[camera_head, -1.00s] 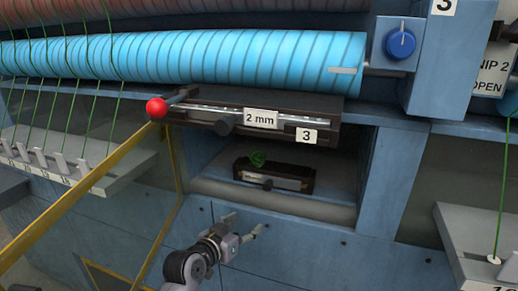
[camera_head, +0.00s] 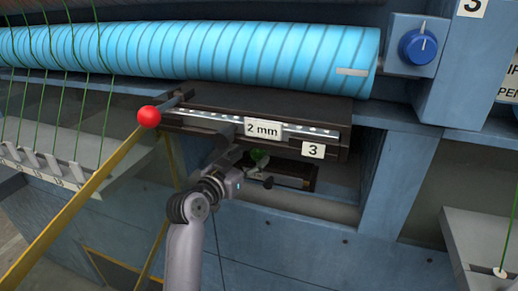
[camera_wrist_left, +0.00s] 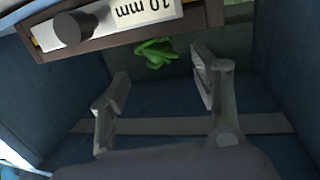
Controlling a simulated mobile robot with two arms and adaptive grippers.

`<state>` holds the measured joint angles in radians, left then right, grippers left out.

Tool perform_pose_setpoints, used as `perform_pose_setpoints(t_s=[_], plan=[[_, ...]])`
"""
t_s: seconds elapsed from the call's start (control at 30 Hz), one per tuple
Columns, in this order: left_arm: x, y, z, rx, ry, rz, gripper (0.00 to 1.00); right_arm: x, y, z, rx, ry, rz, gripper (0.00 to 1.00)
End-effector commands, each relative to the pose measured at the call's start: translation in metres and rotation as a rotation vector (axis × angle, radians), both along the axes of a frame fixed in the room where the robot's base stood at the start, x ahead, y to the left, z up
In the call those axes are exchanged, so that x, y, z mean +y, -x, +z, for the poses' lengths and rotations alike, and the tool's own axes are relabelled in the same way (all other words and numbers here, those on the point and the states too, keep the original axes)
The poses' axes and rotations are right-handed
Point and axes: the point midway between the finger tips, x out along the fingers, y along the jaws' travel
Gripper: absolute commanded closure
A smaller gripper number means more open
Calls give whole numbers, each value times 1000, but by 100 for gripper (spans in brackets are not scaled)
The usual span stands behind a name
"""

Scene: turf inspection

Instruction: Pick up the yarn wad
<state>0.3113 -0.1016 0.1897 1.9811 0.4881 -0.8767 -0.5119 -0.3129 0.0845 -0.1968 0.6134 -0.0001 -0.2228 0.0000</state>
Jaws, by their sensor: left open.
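The yarn wad is a small bright green tangle (camera_head: 259,157) in the recess under the upper dark drawer-like unit. It also shows in the left wrist view (camera_wrist_left: 156,52), beside a dark block (camera_wrist_left: 110,48) with a "10 mm" label and a round knob. My left gripper (camera_head: 247,166) reaches up to the recess from below and partly covers the lower block. In the left wrist view, its two fingers (camera_wrist_left: 163,68) are spread apart, with the wad beyond and between their tips. Nothing is between the fingers. Whether they touch the wad cannot be told. My right gripper is not in view.
The upper unit (camera_head: 255,100), labelled "2 mm" and "3", overhangs the recess. A red ball knob (camera_head: 149,117) on a yellow bar is at left. A blue striped roller (camera_head: 190,50) runs above. Blue walls close in the recess sides.

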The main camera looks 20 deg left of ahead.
Motion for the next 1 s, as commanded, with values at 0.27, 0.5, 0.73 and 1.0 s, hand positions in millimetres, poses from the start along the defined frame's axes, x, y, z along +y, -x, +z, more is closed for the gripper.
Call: perform_pose_setpoints(t_s=[0.27,0.5,0.73,1.0], plan=[[-8,-33,1,0,2,-1,42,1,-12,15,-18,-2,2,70],[-12,-52,-2,0,1,0,42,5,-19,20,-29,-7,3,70],[-12,-52,-3,-1,0,0,43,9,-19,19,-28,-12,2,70],[-12,-52,-3,0,0,0,61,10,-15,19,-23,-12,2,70]])
